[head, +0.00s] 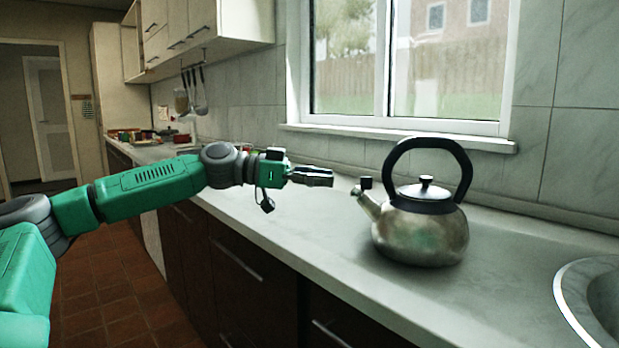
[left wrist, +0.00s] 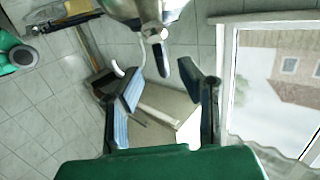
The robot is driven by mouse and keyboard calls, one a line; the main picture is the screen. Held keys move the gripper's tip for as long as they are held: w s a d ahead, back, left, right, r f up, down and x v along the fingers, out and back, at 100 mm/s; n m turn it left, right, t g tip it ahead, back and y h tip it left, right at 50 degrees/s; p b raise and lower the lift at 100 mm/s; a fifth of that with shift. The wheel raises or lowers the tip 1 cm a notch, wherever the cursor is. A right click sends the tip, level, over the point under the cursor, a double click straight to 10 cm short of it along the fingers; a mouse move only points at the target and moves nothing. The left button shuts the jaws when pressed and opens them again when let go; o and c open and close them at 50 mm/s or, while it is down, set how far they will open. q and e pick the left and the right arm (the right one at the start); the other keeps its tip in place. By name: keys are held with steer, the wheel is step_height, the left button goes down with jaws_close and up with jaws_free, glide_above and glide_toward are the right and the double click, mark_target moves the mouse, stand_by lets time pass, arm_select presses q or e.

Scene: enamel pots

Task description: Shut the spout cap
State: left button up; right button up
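A steel kettle (head: 420,238) with a black arched handle and a black-knobbed lid stands on the counter, its spout (head: 369,206) pointing left. The black spout cap (head: 366,183) stands up at the spout tip and looks open. My left gripper (head: 331,178) is to the left of the cap, at about its height, and apart from it. In the left wrist view my left gripper (left wrist: 168,88) is open, its two fingers spread with nothing held. The kettle's metal (left wrist: 148,10) and a dark piece that looks like the cap (left wrist: 160,67) show ahead. My right gripper is out of view.
The pale counter (head: 320,235) is clear around the kettle. A sink (head: 580,290) is at the right edge. A window (head: 400,65) with a sill is behind the kettle. Several small items (head: 150,136) and hanging utensils (head: 197,95) are far back at the left.

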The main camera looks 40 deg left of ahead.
arm_select(q)
steer(key=shift+v, duration=1.65)
